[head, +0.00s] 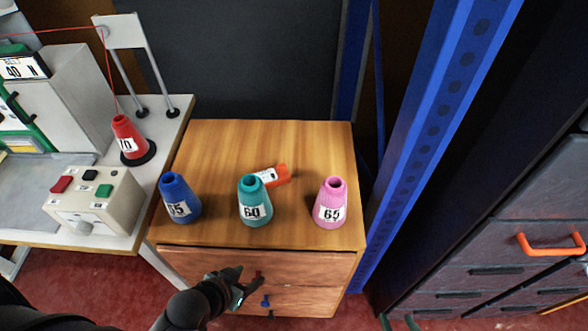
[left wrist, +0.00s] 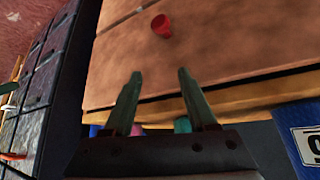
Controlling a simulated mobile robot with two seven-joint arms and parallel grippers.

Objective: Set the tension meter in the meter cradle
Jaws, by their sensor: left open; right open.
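A small orange and white device (head: 276,175), which may be the tension meter, lies on the wooden cabinet top behind the teal cone, partly hidden by it. I cannot make out the meter cradle. My left gripper (head: 243,284) is in front of the cabinet's drawers, close to a red knob (head: 258,275). In the left wrist view its two fingers (left wrist: 156,98) are spread and empty, and the red knob (left wrist: 162,26) stands beyond them on the drawer front. Two green tips at the bottom edge look like my right gripper (head: 399,322), open and empty.
A blue cone (head: 177,198), a teal cone (head: 254,202) and a pink cone (head: 331,203) stand on the cabinet top (head: 215,140). A blue knob (head: 266,300) is on the lower drawer. A control box (head: 98,205) and red cone (head: 128,138) stand left. A dark drawer unit (head: 540,205) stands right.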

